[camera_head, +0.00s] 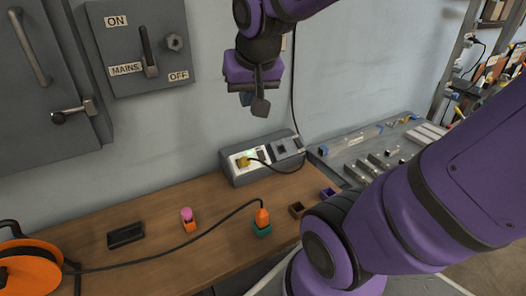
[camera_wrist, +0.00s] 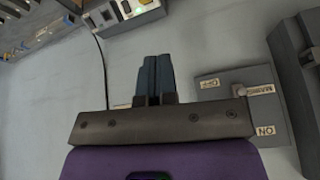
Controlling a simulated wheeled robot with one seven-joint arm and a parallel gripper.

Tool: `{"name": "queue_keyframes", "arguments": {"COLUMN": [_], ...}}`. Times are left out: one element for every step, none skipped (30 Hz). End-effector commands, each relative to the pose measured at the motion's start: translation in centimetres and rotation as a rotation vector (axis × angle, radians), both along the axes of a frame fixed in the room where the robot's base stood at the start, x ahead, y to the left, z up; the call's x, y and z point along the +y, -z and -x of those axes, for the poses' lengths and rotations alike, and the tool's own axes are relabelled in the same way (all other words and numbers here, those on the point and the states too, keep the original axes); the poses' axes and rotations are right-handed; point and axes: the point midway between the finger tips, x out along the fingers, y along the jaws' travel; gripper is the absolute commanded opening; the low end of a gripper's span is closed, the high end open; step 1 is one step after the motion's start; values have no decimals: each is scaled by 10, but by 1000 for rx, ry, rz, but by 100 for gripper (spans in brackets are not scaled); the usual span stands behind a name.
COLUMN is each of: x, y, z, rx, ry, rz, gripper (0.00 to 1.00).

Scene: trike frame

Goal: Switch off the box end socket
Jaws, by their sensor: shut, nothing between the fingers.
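A grey socket box (camera_head: 243,180) sits at the back of the wooden bench, against the wall. A yellow plug (camera_head: 244,162) with a black cable is in its lit left part, and a dark square (camera_head: 281,149) shows towards its right end. The positions of its switches are too small to tell. My gripper (camera_head: 260,107) is above the box, apart from it, pointing down with its fingers shut and empty. In the wrist view the shut fingers (camera_wrist: 154,78) show in the middle, and part of the socket box (camera_wrist: 152,14) shows at the top edge.
A grey mains switch box (camera_head: 128,84) with a lever is on the wall at left, beside a grey cabinet (camera_head: 40,130). An orange plug (camera_head: 262,216) stands on a teal block, its cable crossing the bench to an orange reel (camera_head: 30,270). A parts tray (camera_head: 365,150) lies at right.

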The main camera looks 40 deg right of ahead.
Motion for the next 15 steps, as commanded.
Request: {"name": "queue_keyframes", "arguments": {"x": [-8,-12,-17,-21,-25,-31,-35,-40,-46,-51,-55,-62,-66,-71,-77], "y": [8,12,17,21,26,32,36,41,47,52,57,64,69,74,81], "z": [-9,-14,-21,-26,-30,-36,-41,-45,-51,-54,-58,-63,-66,-70,-74], "rx": [4,4,0,-4,-5,-8,-12,-15,-19,-23,-27,-32,-36,-40,-46], "ry": [48,77,115,144,171,207,236,264,300,326,354,389,417,445,480], "rz": [-10,-17,-26,-32,-41,-51,-59,-68,-80,-90,-100,-114,-126,-138,-154], "gripper": [0,0,0,0,0,0,0,0,0,0,0,0,0,0,0]}}
